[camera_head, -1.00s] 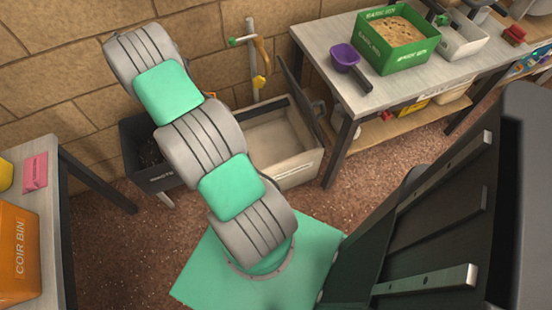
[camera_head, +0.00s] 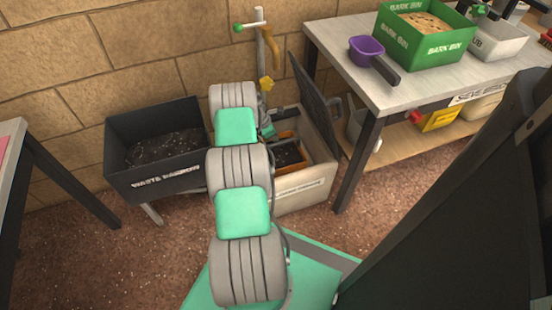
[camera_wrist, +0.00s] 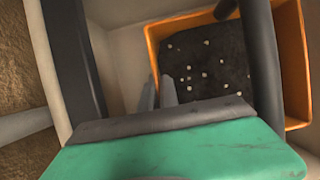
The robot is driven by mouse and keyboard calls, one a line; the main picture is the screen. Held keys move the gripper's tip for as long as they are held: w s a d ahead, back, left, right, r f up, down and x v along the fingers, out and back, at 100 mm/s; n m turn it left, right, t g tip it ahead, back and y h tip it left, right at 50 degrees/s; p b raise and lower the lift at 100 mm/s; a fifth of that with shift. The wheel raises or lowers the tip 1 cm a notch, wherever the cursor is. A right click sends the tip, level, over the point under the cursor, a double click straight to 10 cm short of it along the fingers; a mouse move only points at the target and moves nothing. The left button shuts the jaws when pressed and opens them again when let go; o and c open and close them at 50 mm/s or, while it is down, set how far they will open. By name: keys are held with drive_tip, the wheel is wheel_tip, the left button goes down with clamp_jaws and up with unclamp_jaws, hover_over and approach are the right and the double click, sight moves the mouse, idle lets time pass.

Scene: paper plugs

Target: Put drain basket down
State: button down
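The drain basket (camera_head: 291,165) is an orange box holding dark soil with white specks. It sits inside a beige open-topped bin (camera_head: 321,150), behind and right of my arm in the head view. In the wrist view the basket (camera_wrist: 293,40) fills the upper right. My gripper (camera_wrist: 159,92) has its two narrow grey fingers close together, one on each side of the basket's left wall, and looks shut on it. In the head view my arm hides most of the gripper. Whether the basket's base touches the bin floor is hidden.
A dark waste barrow (camera_head: 150,184) with soil stands left of the beige bin. The bin's dark lid (camera_head: 306,95) stands raised at its right. A tap (camera_head: 262,40) rises behind. A table (camera_head: 340,45) at right carries a green bark bin (camera_head: 420,45) and a purple scoop (camera_head: 366,50).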

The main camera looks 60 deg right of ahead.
wheel_tip(320, 180, down, 5)
drive_tip(key=shift+w+f+b, duration=0.15)
drive_tip(key=shift+b, duration=0.75)
drive_tip(key=shift+f, duration=0.2)
drive_tip(key=c, duration=1.6)
unclamp_jaws()
drive_tip(key=p+v, duration=0.5)
drive_tip(key=v, duration=0.6)
drive_tip(key=shift+r, duration=0.2)
drive_tip(key=shift+w+a+r+p, duration=0.2)
drive_tip(key=shift+r+p, duration=0.1)
drive_tip(key=shift+r, duration=0.15)
